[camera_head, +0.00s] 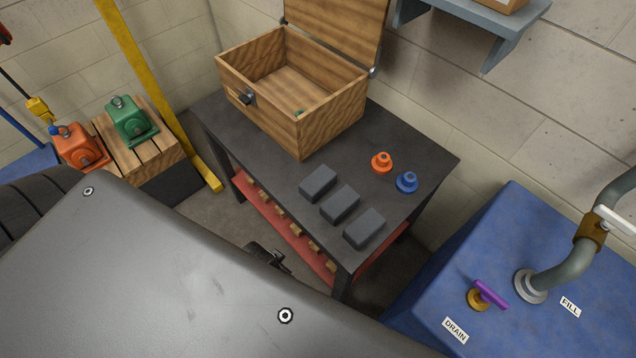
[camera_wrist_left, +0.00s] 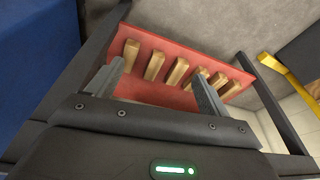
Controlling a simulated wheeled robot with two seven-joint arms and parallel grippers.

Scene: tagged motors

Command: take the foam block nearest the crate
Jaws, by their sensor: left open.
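Three dark grey foam blocks lie in a row on the dark table (camera_head: 240,141). The block nearest the crate (camera_head: 318,184) is at the left end of the row. The middle block (camera_head: 340,204) and the far block (camera_head: 364,229) lie to its right. The wooden crate (camera_head: 325,118) stands at the back left of the table with its lid up. My left gripper (camera_head: 268,258) shows partly, low in front of the table, away from the blocks. In the left wrist view its fingers (camera_wrist_left: 156,70) are apart with nothing held. No foam block shows there.
The table's red lower shelf (camera_wrist_left: 148,92) holds several wooden pieces. An orange knob-shaped part (camera_head: 382,162) and a blue one (camera_head: 407,182) stand behind the blocks. A blue tank (camera_head: 510,230) is at the right. Orange and green motors (camera_head: 131,120) are at the left.

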